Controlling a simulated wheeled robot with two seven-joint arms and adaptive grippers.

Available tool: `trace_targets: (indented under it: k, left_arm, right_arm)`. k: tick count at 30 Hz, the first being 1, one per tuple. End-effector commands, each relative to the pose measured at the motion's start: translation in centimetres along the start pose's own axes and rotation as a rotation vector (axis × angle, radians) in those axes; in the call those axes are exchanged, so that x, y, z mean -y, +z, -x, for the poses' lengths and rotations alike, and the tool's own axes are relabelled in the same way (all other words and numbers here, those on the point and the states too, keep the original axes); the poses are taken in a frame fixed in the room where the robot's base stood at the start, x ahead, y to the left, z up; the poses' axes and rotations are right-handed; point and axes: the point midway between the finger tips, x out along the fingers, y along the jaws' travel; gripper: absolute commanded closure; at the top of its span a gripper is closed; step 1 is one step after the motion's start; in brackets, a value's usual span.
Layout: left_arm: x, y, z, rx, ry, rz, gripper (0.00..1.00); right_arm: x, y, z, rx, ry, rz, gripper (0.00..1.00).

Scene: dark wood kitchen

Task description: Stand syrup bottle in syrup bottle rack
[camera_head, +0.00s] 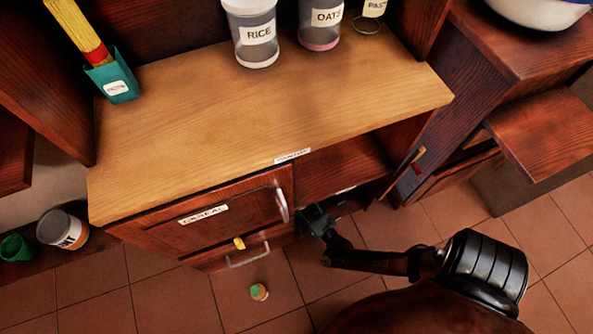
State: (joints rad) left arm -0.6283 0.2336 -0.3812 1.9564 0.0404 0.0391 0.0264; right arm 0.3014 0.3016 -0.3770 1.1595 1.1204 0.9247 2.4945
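I cannot make out a syrup bottle or a syrup bottle rack in the head view. My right gripper (312,217) is low in front of the counter, by the dark open compartment (345,165) to the right of the labelled door. It is small and dark against a dark background, so I cannot tell whether its fingers are open or hold anything. My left gripper is not in view.
A wooden counter (230,110) is mostly bare. Jars labelled RICE (256,35) and OATS (320,20) stand at its back. A teal holder (112,82) stands at left. A small green-topped object (259,291) lies on the tiled floor.

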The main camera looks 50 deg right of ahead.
Motion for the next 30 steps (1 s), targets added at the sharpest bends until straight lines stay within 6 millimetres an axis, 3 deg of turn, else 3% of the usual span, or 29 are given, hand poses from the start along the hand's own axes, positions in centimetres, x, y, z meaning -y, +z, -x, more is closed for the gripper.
trace_targets:
  k: [11,12,18,30]
  left_arm:
    - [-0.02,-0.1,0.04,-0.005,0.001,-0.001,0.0]
    - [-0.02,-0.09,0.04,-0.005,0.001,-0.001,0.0]
    - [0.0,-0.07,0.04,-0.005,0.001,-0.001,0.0]
    - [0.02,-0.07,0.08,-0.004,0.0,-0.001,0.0]
  right_arm:
    - [-0.1,0.01,-0.2,0.004,0.001,0.0,0.96]
    - [-0.07,-0.1,-0.11,0.001,0.001,0.0,0.55]
    - [-0.05,-0.11,-0.08,0.001,0.0,0.0,0.41]
    - [0.02,0.1,0.19,0.0,0.0,-0.001,0.4]
